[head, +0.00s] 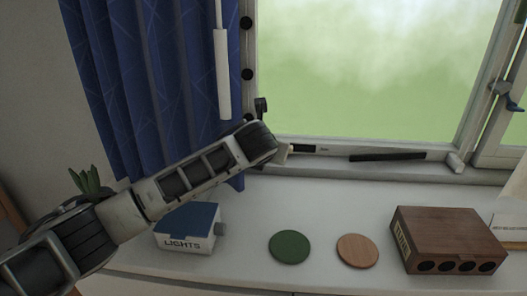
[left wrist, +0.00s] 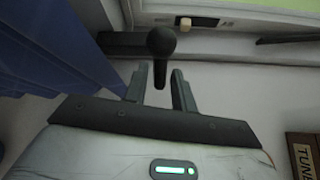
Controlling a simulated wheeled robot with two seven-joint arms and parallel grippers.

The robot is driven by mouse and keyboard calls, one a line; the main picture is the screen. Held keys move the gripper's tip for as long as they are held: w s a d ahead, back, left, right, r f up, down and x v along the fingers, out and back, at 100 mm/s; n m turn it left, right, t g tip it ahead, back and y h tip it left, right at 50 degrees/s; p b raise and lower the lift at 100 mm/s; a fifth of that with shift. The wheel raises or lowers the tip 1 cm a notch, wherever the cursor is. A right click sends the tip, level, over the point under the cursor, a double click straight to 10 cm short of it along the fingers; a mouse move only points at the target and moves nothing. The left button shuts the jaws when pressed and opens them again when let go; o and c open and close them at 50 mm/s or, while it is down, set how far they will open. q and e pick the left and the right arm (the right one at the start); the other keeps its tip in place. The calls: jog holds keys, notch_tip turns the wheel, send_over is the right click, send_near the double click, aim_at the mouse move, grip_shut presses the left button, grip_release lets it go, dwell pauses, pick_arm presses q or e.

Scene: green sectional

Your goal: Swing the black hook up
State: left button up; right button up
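In the left wrist view a black hook (left wrist: 161,43), with a round knob end and a short stem, stands in front of my left gripper (left wrist: 158,70). The stem reaches down between the two fingers, which are apart with a gap on each side. In the head view a small dark upright piece (head: 261,107) shows just above the end of my left arm, at the window's lower left corner; I cannot tell whether it is the hook or a finger. My left fingers are otherwise hidden there behind the wrist. My right gripper is in neither view.
A blue curtain (head: 160,80) and a white rod (head: 222,75) hang at the left. On the sill are a LIGHTS box (head: 187,230), a green disc (head: 289,247), an orange disc (head: 357,251) and a wooden box (head: 448,240). A dark bar (head: 387,156) lies along the window frame.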

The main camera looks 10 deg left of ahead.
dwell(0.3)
pick_arm(q)
jog(key=b+v, duration=0.1)
jog(key=v, duration=1.5)
